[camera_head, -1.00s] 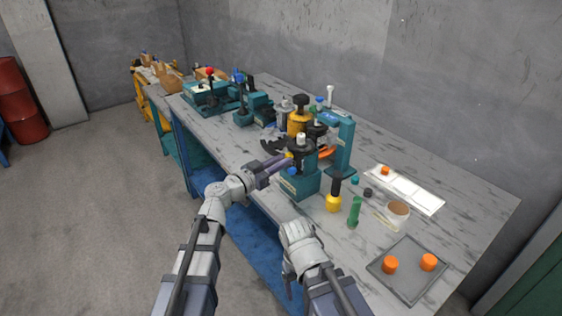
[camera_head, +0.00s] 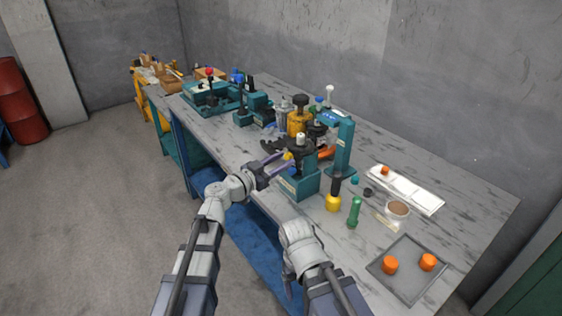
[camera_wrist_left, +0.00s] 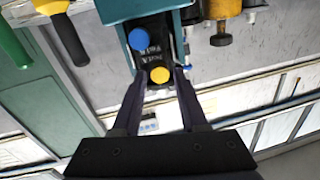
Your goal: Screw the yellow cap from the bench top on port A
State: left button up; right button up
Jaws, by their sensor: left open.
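The yellow cap (camera_head: 288,155) sits at the front of the teal motor fixture (camera_head: 300,186), on its black port face. In the left wrist view the yellow cap (camera_wrist_left: 160,75) is just below a label whose lettering I cannot read surely. A blue cap (camera_wrist_left: 141,39) is beside it on the same face; it also shows in the head view (camera_head: 292,171). My left gripper (camera_head: 283,163) is open, its two fingers apart on either side of the yellow cap. Whether they touch it I cannot tell. My right gripper is not visible; only its arm shows.
A black-and-yellow tool (camera_head: 334,195) and a green-handled tool (camera_head: 354,212) stand right of the fixture. A grey tray (camera_head: 408,282) holds orange caps. A white strip (camera_head: 410,192) lies behind. Teal machines (camera_head: 208,95) stand on the far bench. The right bench edge is clear.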

pick_arm(q)
jog(key=n, duration=0.5)
jog(key=shift+n, duration=0.3)
jog(key=n, duration=0.4)
grip_shut()
dwell(0.3)
jog(key=m, duration=0.5)
jog(key=shift+m, duration=0.3)
